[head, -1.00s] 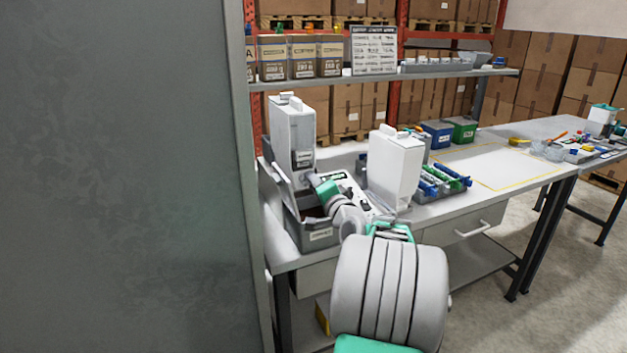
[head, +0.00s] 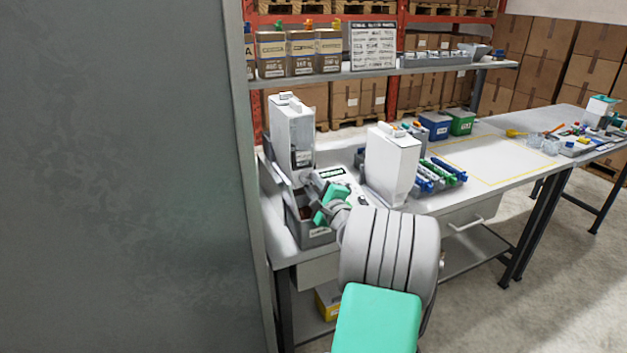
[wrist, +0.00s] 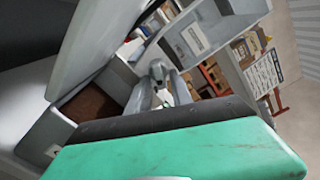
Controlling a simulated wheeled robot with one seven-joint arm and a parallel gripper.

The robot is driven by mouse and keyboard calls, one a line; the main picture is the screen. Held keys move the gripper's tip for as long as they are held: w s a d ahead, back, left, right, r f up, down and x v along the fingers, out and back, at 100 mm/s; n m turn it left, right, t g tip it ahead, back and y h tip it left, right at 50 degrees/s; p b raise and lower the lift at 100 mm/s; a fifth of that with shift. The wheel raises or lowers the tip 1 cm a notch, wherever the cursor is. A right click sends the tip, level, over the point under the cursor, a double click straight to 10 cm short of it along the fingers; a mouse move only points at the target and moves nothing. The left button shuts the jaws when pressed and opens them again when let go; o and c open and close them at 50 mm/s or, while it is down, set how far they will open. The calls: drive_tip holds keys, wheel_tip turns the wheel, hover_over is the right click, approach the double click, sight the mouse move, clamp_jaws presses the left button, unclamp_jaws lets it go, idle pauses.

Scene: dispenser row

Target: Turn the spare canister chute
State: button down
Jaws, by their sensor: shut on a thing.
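A tall grey-and-white canister (head: 292,135) with a side window stands at the left of the bench, above a grey bin (head: 318,238). It shows tilted in the wrist view (wrist: 212,36). My gripper (wrist: 160,72) is low in front of this canister, its fingers closed together on a small grey part at its lower end, which I take to be the chute. The fingers mostly hide that part, so its angle cannot be told. In the head view my green gripper body hides the fingertips. A second, white canister (head: 392,165) stands upright to the right, apart from the gripper.
The bin's brown inside (wrist: 90,103) is close beside the fingers. A rack of blue and green tubes (head: 440,176) stands right of the white canister. Blue (head: 435,126) and green (head: 461,122) boxes are behind. A yellow-outlined bench area (head: 490,158) is clear. A grey panel (head: 120,180) fills the left.

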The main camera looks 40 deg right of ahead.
drive_tip(key=shift+m, duration=0.5)
drive_tip(key=c, duration=1.5)
unclamp_jaws()
drive_tip(key=b+v, duration=0.1)
drive_tip(key=v, duration=0.6)
drive_tip(key=shift+s+a, duration=0.15)
drive_tip(key=shift+s, duration=0.25)
